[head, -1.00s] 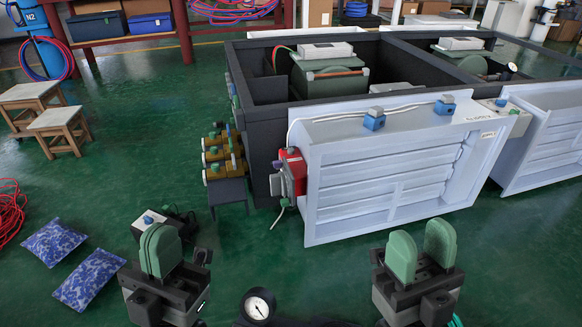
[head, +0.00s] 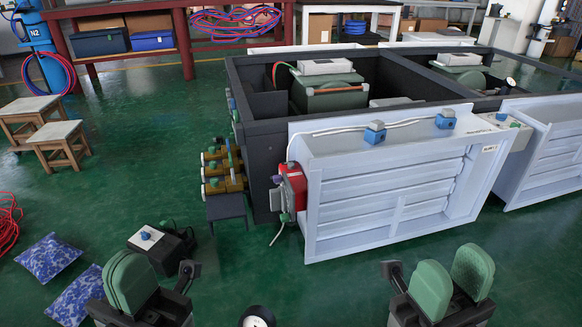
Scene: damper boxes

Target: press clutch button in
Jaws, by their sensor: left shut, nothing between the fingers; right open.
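A red actuator box (head: 292,187) with grey parts is mounted on the left end of the near white louvred damper (head: 385,190). A small green part (head: 285,217) shows at its lower edge, but I cannot tell whether this is the clutch button. My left gripper (head: 128,282), with green finger pads, is shut and empty at the lower left, well apart from the actuator. My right gripper (head: 452,282) is open and empty at the lower right, in front of the damper and apart from it.
A black box with a white top and blue knob (head: 147,238) stands on the floor behind my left gripper. Brass valves (head: 222,172) sit left of the dark frame (head: 265,135). A panel (head: 505,121) with small buttons lies between the dampers. Green floor is free before the actuator.

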